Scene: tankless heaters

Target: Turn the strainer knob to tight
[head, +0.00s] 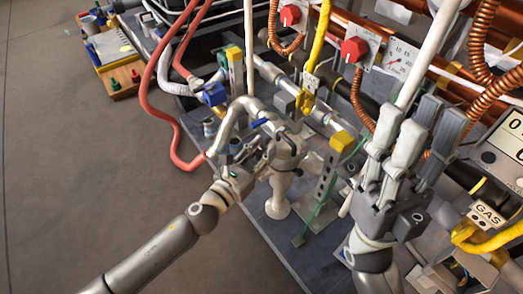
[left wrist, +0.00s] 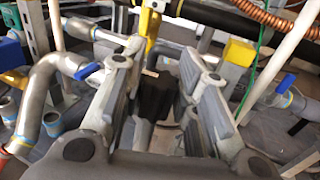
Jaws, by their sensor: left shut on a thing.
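My left gripper (head: 268,158) reaches in from the lower left among the pipes, beside a curved grey pipe. In the left wrist view its two fingers (left wrist: 160,95) stand on either side of a dark, blocky piece, which looks like the strainer knob (left wrist: 157,90). The gripper is shut on it. In the head view the hand and fingers hide the knob, and its turn position cannot be read. My right gripper (head: 418,135) is raised at the right with its fingers pointing up, apart and empty, away from the knob.
A curved grey pipe (head: 226,127) with a blue valve handle (left wrist: 88,70) is close to the left fingers. A yellow-topped post (head: 342,141) stands to their right. Red knobs (head: 354,50), copper coils and a GAS label (head: 487,215) lie beyond. The floor at left is open.

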